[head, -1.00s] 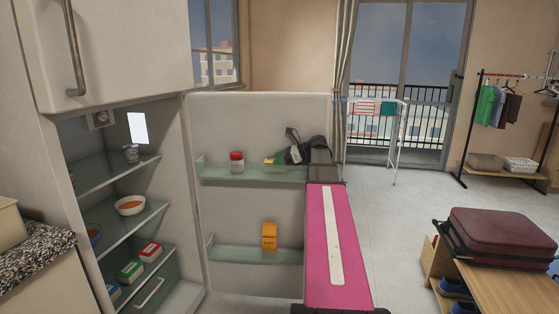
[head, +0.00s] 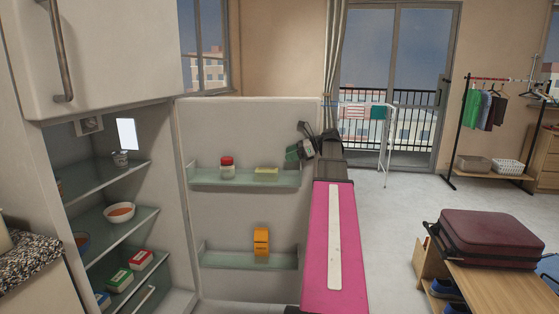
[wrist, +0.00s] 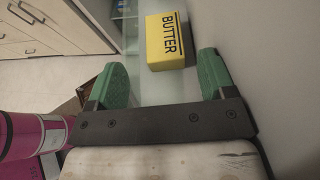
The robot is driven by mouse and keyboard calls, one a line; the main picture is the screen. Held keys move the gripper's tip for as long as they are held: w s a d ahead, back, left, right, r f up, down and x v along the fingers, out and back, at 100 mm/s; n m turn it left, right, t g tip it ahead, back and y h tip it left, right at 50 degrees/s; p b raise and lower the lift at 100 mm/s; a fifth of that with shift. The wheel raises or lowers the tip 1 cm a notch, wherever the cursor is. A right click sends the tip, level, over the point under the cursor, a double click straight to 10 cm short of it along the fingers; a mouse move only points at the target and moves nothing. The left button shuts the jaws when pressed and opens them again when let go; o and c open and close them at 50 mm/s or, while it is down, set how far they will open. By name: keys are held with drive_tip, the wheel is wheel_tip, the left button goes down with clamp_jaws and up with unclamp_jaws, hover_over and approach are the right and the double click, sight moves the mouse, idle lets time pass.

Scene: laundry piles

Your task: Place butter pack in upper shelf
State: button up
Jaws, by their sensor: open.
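The yellow butter pack (head: 266,174) rests on the upper door shelf (head: 205,178) of the open fridge, to the right of a red-capped jar. In the wrist view the pack, lettered BUTTER (wrist: 172,40), lies on the glass shelf just beyond the green fingertips. My gripper (wrist: 168,80) is open and empty, with its fingers apart. In the head view my gripper (head: 298,150) is to the right of the pack, with a gap between them.
The red-capped jar (head: 227,168) stands on the same door shelf. An orange carton (head: 261,241) stands on the lower door shelf (head: 225,259). The fridge's inner shelves hold a bowl (head: 120,212), a cup (head: 120,159) and small boxes. A suitcase (head: 487,238) lies on a bench at right.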

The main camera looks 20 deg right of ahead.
drive_tip(key=shift+v, duration=1.35)
idle(1.0)
